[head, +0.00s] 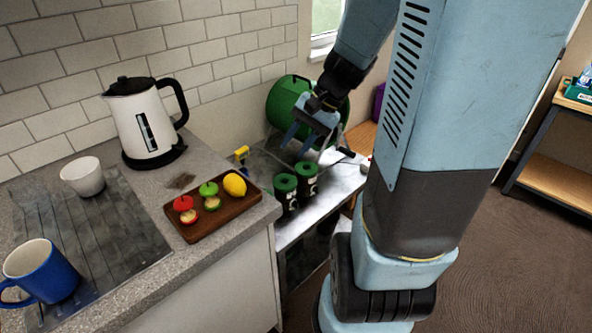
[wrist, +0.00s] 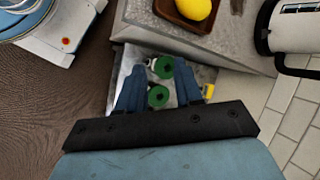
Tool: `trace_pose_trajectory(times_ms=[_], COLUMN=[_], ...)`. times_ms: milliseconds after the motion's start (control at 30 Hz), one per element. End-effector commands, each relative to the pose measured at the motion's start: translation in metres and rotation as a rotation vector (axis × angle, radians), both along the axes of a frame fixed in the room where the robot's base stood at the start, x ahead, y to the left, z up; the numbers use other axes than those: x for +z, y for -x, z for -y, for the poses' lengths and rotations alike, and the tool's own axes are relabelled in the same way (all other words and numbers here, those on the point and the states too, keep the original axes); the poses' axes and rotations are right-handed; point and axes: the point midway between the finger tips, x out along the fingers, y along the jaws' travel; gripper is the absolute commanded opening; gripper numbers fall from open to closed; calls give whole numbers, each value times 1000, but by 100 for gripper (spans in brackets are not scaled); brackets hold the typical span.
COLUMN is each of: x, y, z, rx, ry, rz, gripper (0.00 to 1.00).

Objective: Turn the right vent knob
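Two dark cylindrical knobs with green tops stand side by side on a grey metal surface. In the head view the right knob (head: 307,172) is just beside the left knob (head: 286,186). In the wrist view I see both green tops: one farther out (wrist: 163,67) and one nearer my palm (wrist: 158,96), which seems to be the right one. My gripper (head: 305,150) points down above the knobs, its blue fingers apart. In the wrist view both tops show between the fingers (wrist: 160,68). I cannot tell any contact; nothing is held.
A big green round object (head: 290,103) stands behind my gripper. A small yellow part (head: 241,153) sits left of it. On the counter left are a wooden tray (head: 228,222) with fruit, a white kettle (head: 146,122), a white cup (head: 83,177) and a blue mug (head: 42,272).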

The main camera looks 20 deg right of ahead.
Motion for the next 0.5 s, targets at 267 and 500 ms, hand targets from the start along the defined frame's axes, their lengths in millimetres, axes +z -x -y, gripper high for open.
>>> trace_pose_trajectory(times_ms=[267,500], x=[-49,-93], y=[-31,-54], z=[28,61], rx=[-267,-518], ry=[-251,-458], rz=[-117,-185], gripper=[35,35])
